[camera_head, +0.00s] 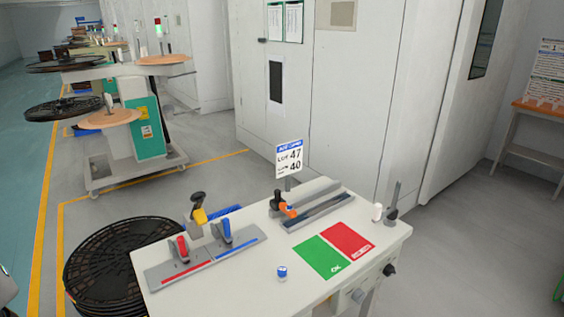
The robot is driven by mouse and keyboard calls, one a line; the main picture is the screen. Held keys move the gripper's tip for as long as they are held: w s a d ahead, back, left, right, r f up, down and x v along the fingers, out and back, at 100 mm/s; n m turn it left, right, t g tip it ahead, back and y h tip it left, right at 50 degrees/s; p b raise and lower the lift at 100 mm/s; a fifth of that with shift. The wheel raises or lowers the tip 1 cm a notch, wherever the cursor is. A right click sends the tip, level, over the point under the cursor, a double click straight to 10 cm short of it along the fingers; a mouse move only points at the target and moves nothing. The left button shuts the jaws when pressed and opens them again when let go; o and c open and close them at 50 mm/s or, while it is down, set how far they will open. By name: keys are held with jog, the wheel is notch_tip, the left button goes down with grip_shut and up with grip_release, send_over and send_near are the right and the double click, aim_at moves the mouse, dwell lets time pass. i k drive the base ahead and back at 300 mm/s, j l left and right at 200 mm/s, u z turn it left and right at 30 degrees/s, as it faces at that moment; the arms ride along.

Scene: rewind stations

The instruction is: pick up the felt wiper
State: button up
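No object in view can be told for certain as the felt wiper. On the white table (312,283) stand several small items. A small blue and white piece (282,272) stands alone near the front middle. A small white rounded piece (377,212) stands at the right back, beside a dark upright post on a base (392,208). A grey plate (172,271) at the left carries a red-handled piece (180,249) and a blue-handled piece (224,232). My gripper is not in view.
A green and red mat (321,258) lies right of the table's middle. Behind it is a grey channel fixture (318,211) with an orange and black part (286,207) and a sign (289,158). Black reels (112,262) stand left. The table's front middle is mostly clear.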

aim_at(282, 277)
jog(key=l+u, duration=0.1)
jog(key=u, duration=0.2)
jog(key=l+u, duration=0.15)
jog(key=u, duration=0.15)
jog(key=l+u, duration=0.25)
jog(key=l, duration=0.25)
jog(key=l+u, duration=0.25)
jog(key=l, duration=0.3)
jog(key=l+u, duration=0.1)
jog(key=l, duration=0.4)
jog(key=k+l, duration=0.1)
jog(key=l, duration=0.45)
jog(key=i+l, duration=0.15)
jog(key=l, duration=0.15)
jog(key=i+l, duration=0.1)
jog(key=l, duration=0.2)
jog(key=i+l, duration=0.15)
jog(key=l, duration=0.15)
jog(key=j+u, duration=0.05)
